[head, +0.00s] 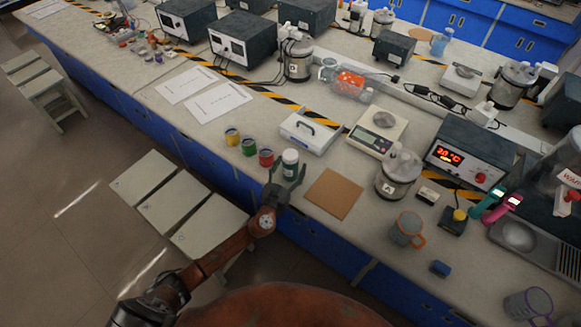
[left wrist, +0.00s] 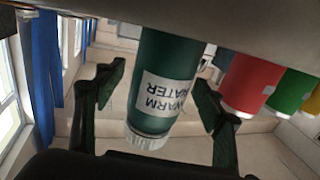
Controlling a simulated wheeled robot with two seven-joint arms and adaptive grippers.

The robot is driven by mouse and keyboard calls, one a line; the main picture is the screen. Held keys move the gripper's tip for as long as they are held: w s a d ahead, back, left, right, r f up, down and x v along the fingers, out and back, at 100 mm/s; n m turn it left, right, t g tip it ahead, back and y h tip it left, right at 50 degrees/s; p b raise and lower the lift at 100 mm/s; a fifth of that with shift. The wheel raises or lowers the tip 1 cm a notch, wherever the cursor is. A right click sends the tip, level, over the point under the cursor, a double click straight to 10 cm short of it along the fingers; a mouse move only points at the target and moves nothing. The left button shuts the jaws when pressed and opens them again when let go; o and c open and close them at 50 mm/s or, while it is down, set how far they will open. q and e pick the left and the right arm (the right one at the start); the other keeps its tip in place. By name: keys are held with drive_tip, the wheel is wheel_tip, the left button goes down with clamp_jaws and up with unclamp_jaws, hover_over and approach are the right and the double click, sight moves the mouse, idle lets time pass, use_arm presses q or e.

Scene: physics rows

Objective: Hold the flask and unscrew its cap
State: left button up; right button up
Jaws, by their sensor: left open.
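The flask is dark green with a white cap and stands upright near the front edge of the bench. The head view shows its white cap (head: 290,156) and part of its green body (head: 289,171). In the left wrist view, which is upside down, the flask (left wrist: 165,75) shows a "WARM WATER" label, and its ribbed white cap (left wrist: 146,139) points down. My left gripper (head: 287,176) is open, with one finger on each side of the flask; gaps show between fingers and flask in the wrist view. My right gripper is not in view.
Red (head: 266,158), green (head: 249,146) and yellow (head: 232,136) jars stand in a row left of the flask. A white case with a dark handle (head: 310,133) is behind it. A brown square mat (head: 334,193) lies to its right, bare. Stools (head: 176,203) stand before the bench.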

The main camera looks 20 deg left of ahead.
use_arm(q)
drive_tip(key=shift+c, duration=0.2)
drive_tip(key=c, duration=1.4)
drive_tip(key=shift+c, duration=0.5)
drive_tip(key=shift+r, duration=0.15)
drive_tip(key=shift+r, duration=0.5)
drive_tip(key=s+r+p, duration=0.4)
drive_tip(key=s+r, duration=0.7)
drive_tip(key=s, duration=0.3)
drive_tip(key=shift+a+r, duration=0.2)
drive_tip(key=shift+r, duration=0.2)
